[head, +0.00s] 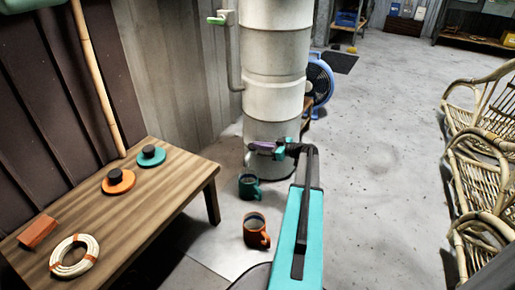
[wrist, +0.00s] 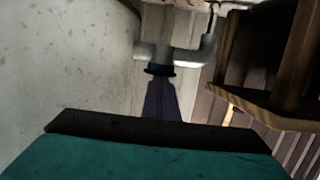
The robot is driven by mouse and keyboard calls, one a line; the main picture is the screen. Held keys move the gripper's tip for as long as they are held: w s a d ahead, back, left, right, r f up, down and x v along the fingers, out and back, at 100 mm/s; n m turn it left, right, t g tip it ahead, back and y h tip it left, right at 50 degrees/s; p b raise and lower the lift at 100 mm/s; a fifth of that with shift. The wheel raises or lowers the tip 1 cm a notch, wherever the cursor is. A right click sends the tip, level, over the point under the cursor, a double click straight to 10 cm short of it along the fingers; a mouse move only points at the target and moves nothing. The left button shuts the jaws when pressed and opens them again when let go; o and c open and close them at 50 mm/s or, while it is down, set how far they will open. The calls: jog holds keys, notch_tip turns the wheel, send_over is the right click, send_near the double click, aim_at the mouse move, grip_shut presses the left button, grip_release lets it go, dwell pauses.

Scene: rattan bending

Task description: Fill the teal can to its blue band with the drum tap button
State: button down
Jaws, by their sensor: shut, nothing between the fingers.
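The teal can (head: 249,186) stands upright on the floor at the foot of the pale drum (head: 275,60). Its blue band and the level inside cannot be made out. My gripper (head: 256,147) is at the lower front of the drum, above the can. In the wrist view its narrow purple fingers (wrist: 161,80) are shut and empty. Their tips reach a dark round piece (wrist: 160,69) under a pale fitting (wrist: 170,52); I cannot tell whether they touch it. The tap button is not clearly seen.
An orange can (head: 257,231) stands on the floor nearer me. A wooden bench (head: 150,205) at left holds two discs, a brick and a coil. A blue fan (head: 319,80) stands behind the drum. Rattan chairs (head: 485,160) line the right; the floor between is clear.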

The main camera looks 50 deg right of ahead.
jog(key=shift+w+a+f, duration=0.1)
jog(key=shift+a+f, duration=0.05)
jog(key=shift+f, duration=0.35)
jog(key=s+d+r+p, duration=0.2)
jog(key=s+r+p, duration=0.2)
jog(key=s+r, duration=0.3)
jog(key=shift+v, duration=1.4)
